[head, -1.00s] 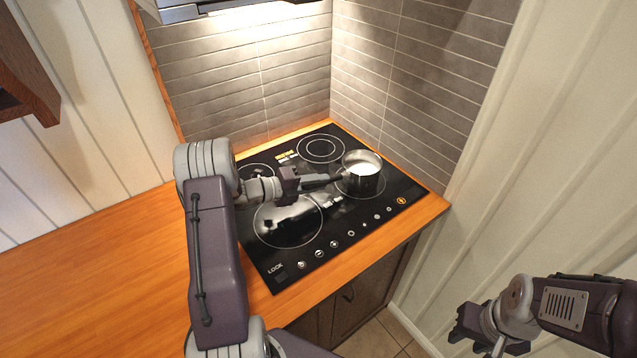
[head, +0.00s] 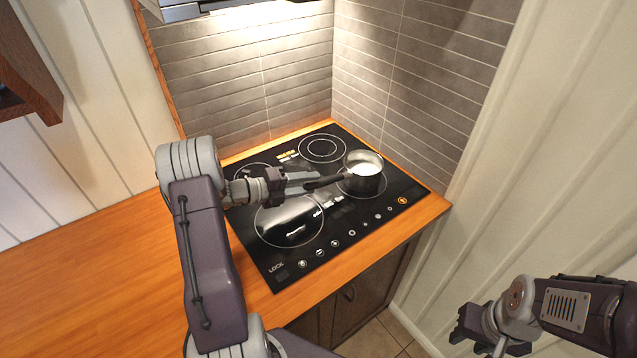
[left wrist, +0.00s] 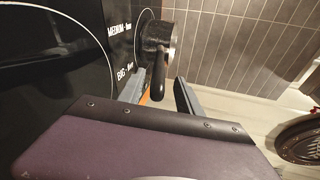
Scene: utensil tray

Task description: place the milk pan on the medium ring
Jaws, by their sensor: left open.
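The labels MEDIUM and BIG are printed on the glass; I cannot tell for sure which ring each names. My right gripper (head: 478,332) hangs at the lower right, away from the cooktop.
The cooktop (head: 345,225) is set in a wooden counter (head: 110,270). A large ring (head: 290,240) at front left and a double ring (head: 321,148) at back right are bare. Tiled walls (head: 230,95) close off the back and right. The counter left of the cooktop is clear.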

